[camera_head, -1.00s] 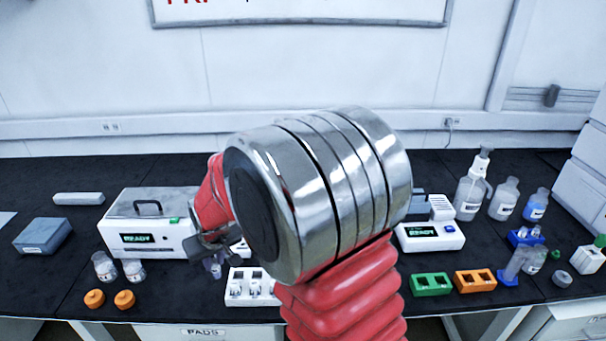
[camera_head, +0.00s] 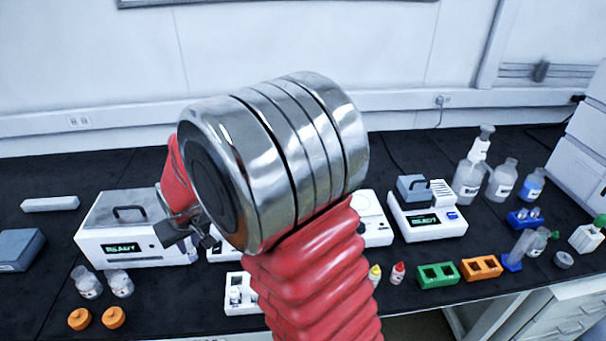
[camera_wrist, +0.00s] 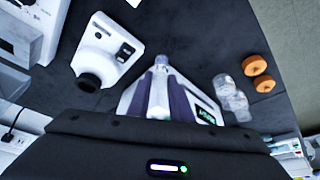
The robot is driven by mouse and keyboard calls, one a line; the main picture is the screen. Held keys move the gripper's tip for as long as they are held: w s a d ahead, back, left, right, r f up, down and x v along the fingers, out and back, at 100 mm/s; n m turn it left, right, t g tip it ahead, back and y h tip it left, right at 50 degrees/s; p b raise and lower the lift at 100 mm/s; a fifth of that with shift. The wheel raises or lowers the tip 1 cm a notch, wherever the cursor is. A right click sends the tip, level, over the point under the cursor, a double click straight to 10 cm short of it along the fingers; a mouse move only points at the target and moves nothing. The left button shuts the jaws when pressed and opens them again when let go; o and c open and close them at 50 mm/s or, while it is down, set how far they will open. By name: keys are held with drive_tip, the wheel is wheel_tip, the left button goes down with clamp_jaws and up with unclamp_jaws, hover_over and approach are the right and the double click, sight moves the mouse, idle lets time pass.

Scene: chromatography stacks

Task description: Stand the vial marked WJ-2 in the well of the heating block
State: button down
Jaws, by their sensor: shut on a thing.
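My gripper (camera_head: 200,241) is at the left of my arm in the head view, in front of a white box with a handle and a READY display (camera_head: 92,248). In the wrist view its dark fingers (camera_wrist: 162,98) are shut on a clear vial (camera_wrist: 161,62). The mark on the vial cannot be read. A white unit with a grey block on top (camera_head: 412,190) and a READY display stands right of my arm. No well shows clearly, and I cannot tell which unit is the heating block.
A white rack (camera_head: 232,307) with vials is partly behind my arm. Clear jars (camera_head: 88,285) and orange caps (camera_head: 80,319) lie at front left. Green (camera_head: 437,281) and orange (camera_head: 481,273) racks stand at right, with bottles (camera_head: 468,183) behind. A white device with a dark round part (camera_wrist: 92,80) is near my gripper.

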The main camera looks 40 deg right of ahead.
drive_tip(key=shift+d, duration=0.15)
drive_tip(key=s+d+r+m, duration=0.1)
drive_tip(key=d+r+m, duration=0.1)
drive_tip(key=d, duration=1.6)
drive_tip(key=s+d+r+m+h, duration=0.1)
drive_tip(key=d+r+m, duration=0.1)
drive_tip(key=d, duration=1.7)
drive_tip(key=shift+s+r+h, duration=0.3)
drive_tip(key=shift+r, duration=0.25)
drive_tip(key=shift+f, duration=0.1)
drive_tip(key=shift+f, duration=2)
drive_tip(key=shift+s, duration=0.15)
drive_tip(key=shift+f, duration=2.1)
drive_tip(key=c, duration=1.5)
unclamp_jaws()
